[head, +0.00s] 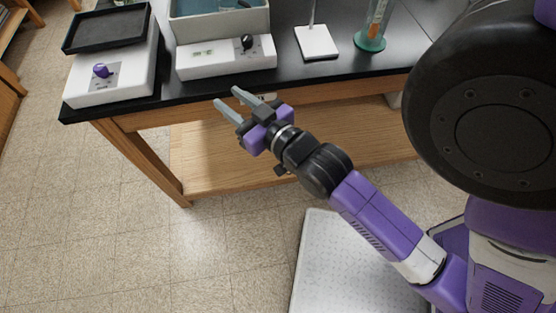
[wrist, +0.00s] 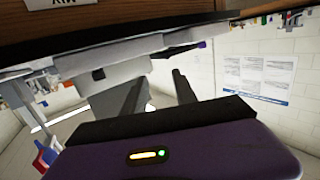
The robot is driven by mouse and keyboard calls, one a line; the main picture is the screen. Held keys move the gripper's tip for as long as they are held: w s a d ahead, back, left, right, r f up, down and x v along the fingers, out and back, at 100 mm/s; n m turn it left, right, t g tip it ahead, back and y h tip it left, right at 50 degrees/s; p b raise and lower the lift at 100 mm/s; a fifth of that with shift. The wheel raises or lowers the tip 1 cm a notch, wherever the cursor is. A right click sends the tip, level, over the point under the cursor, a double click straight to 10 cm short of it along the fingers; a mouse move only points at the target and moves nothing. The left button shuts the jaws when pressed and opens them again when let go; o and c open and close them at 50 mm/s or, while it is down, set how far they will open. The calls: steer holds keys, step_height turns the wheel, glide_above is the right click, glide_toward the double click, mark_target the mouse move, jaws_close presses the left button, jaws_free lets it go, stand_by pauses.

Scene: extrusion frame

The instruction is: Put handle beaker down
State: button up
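My gripper (head: 228,96) is in front of the bench's front edge, at or below the height of the black top. Its two grey fingers are apart with nothing between them. The wrist view also shows the fingers of my gripper (wrist: 157,90) spread and empty. I cannot make out a beaker with a handle in either view. A tall clear cylinder (head: 375,22) with a green base and something orange inside stands upright at the back right of the bench, apart from my gripper.
The black-topped bench (head: 290,73) holds a white device (head: 130,72) with a purple knob and black tray (head: 106,28), a white bath unit (head: 225,56) with a black knob, and a white stand base (head: 316,42). Bare top shows between them. A wooden shelf (head: 220,165) lies below.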

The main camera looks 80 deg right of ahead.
steer(key=s+a+f+n+y, duration=0.1)
steer(key=s+a+n+y, duration=0.2)
steer(key=s+a, duration=0.3)
steer(key=s+a+f+n+y, duration=0.2)
steer(key=s+a+y, duration=0.4)
steer(key=a, duration=0.6)
steer(key=shift+s+a+n+t, duration=0.3)
steer(key=shift+s+a+n, duration=0.1)
steer(key=shift+s+n, duration=0.4)
stand_by(0.7)
